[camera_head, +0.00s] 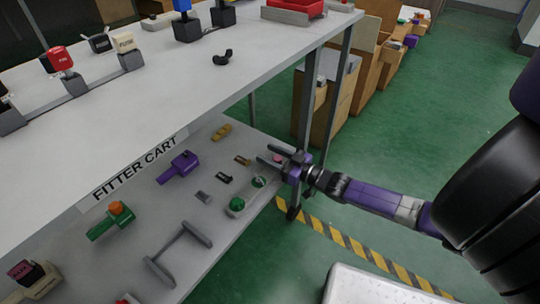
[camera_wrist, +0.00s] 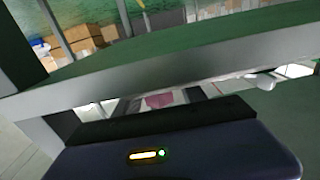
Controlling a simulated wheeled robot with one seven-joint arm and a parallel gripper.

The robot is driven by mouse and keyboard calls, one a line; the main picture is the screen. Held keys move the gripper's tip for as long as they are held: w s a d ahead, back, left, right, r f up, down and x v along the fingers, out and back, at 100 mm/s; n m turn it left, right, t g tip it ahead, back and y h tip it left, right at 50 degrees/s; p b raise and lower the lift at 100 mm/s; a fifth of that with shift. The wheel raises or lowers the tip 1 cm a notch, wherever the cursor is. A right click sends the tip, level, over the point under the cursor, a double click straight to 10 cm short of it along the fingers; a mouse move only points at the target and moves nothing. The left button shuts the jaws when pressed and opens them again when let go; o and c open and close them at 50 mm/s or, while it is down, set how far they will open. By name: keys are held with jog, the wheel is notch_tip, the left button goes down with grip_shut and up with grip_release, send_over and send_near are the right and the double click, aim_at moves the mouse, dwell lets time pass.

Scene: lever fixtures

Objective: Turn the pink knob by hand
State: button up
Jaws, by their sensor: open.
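A small pink knob (camera_head: 278,158) shows between the fingers of my gripper (camera_head: 264,154), on the lower shelf of the cart near its right end. The gripper is open and reaches in from the right, below the upper shelf. I cannot tell whether the fingers touch the knob, which they partly hide. In the wrist view a pinkish patch (camera_wrist: 160,100) shows just past the dark gripper body. It is too blurred to be sure it is the same knob.
The upper shelf (camera_head: 160,100) lies above and a cart leg (camera_head: 308,100) stands close behind my gripper. A fixture with green knobs (camera_head: 237,203) sits nearer on the lower shelf (camera_head: 175,225). A purple valve (camera_head: 180,165) lies further left.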

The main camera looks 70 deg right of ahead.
grip_shut()
jog(key=shift+h, duration=0.3)
jog(key=shift+s+d+r+m+h+p, duration=0.1)
jog(key=shift+m+h+p, duration=0.55)
jog(key=shift+p, duration=0.2)
jog(key=shift+s+d+f+m+g+h+p, duration=0.1)
jog(key=shift+m+g+h+p, duration=0.4)
jog(key=shift+h, duration=0.25)
jog(key=shift+s+d+f+m+g+h+p, duration=0.15)
jog(key=shift+m+g+h+p, duration=0.3)
jog(key=shift+h, duration=0.3)
jog(key=shift+w+d+m+g+h+p, duration=0.1)
jog(key=shift+m+g+h+p, duration=0.3)
jog(key=shift+m+h, duration=0.3)
grip_release()
jog(key=shift+d+r, duration=0.1)
